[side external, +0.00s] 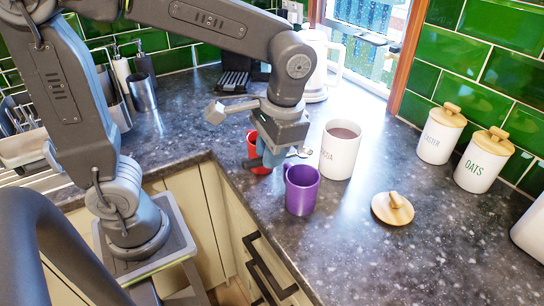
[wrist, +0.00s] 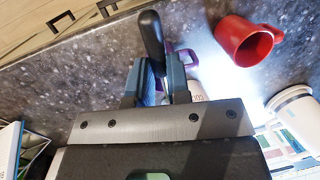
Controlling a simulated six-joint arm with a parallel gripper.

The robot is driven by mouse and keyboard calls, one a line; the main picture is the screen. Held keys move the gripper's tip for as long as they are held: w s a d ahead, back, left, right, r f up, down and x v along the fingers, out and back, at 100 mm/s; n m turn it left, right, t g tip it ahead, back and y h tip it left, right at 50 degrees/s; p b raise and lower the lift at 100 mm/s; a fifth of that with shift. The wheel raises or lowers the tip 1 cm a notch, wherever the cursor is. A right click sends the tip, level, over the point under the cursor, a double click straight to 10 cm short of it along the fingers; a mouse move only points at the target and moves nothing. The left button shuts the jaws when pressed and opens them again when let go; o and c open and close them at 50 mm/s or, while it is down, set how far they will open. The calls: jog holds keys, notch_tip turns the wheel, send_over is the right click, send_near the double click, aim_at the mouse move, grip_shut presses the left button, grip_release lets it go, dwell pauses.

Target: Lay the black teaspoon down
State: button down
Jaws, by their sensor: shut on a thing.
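My gripper (side external: 270,157) is low over the counter in the side view, near the red mug (side external: 253,150) and the purple mug (side external: 302,190). In the wrist view my gripper (wrist: 156,75) is shut on the black teaspoon (wrist: 151,35). Its dark, rounded end sticks out beyond the fingers, and the rest is hidden between them. In the side view I cannot make out the black teaspoon clearly. A small shiny piece (side external: 300,152) shows beside the fingers; I cannot tell whether it belongs to the spoon.
An open white canister (side external: 341,152) with brown contents stands behind the purple mug. Its wooden lid (side external: 392,208) lies to the right. Lidded canisters stand against the green tiles. The speckled counter (side external: 440,245) is clear at front right; its edge is close left of the purple mug.

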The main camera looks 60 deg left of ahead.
jog(key=shift+a+r+h, duration=0.1)
jog(key=shift+r+h, duration=0.05)
jog(key=shift+h, duration=0.55)
